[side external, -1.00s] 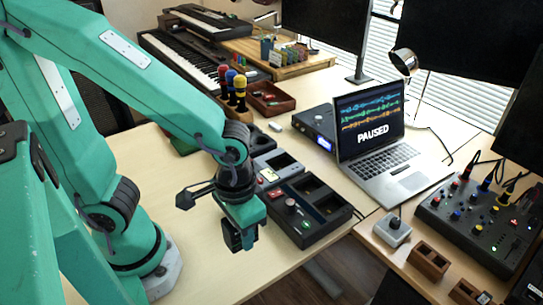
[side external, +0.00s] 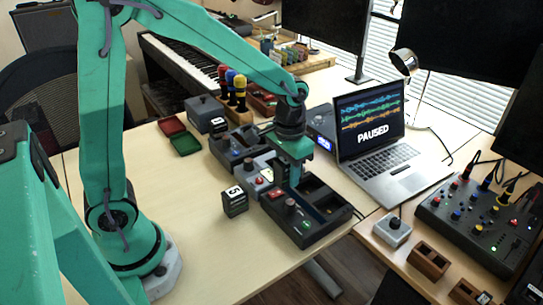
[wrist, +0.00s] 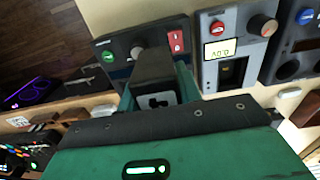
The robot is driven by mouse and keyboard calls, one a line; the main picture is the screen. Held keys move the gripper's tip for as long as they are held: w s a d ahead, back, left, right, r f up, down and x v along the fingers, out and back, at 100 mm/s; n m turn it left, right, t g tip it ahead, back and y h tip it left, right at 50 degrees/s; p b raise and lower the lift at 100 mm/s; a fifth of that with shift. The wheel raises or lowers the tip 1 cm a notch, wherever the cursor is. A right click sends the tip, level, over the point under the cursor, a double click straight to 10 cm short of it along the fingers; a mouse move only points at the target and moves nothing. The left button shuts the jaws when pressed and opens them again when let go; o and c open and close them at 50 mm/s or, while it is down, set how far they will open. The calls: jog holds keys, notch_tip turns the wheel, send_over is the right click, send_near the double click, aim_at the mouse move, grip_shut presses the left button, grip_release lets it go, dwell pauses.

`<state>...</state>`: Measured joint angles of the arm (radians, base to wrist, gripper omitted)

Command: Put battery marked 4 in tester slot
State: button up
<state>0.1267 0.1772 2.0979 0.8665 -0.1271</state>
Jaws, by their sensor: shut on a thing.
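My gripper (side external: 294,178) is shut on a dark block battery (wrist: 155,72) and holds it over the black device (side external: 312,225) with red and green buttons. The battery's end has a white label with a dark mark that I cannot read. The grey device (side external: 258,172) beside it has a red button; in the wrist view this grey device (wrist: 247,75) shows a small display and a dark slot. A black battery marked 5 (side external: 235,203) stands on the table in front of the devices. Another labelled battery (side external: 218,126) stands further back.
A dark-blue device (side external: 228,150) is left of the grey one. Small red and green trays (side external: 178,134) lie behind on the table. An open laptop (side external: 385,165) stands right of the devices.

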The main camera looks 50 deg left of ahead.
jog(key=w+a+f, duration=0.2)
jog(key=w+a, duration=0.6)
jog(key=a, duration=0.5)
jog(key=shift+f, duration=0.2)
jog(key=shift+w+f, duration=0.1)
jog(key=shift+f, duration=0.15)
jog(key=shift+f, duration=2.8)
jog(key=shift+s, duration=0.2)
jog(key=shift+r, duration=0.75)
jog(key=shift+w+r, duration=0.2)
jog(key=shift+w, duration=0.05)
jog(key=shift+s+f, duration=0.1)
jog(key=shift+f, duration=0.8)
dwell(0.4)
jog(key=shift+r, duration=0.85)
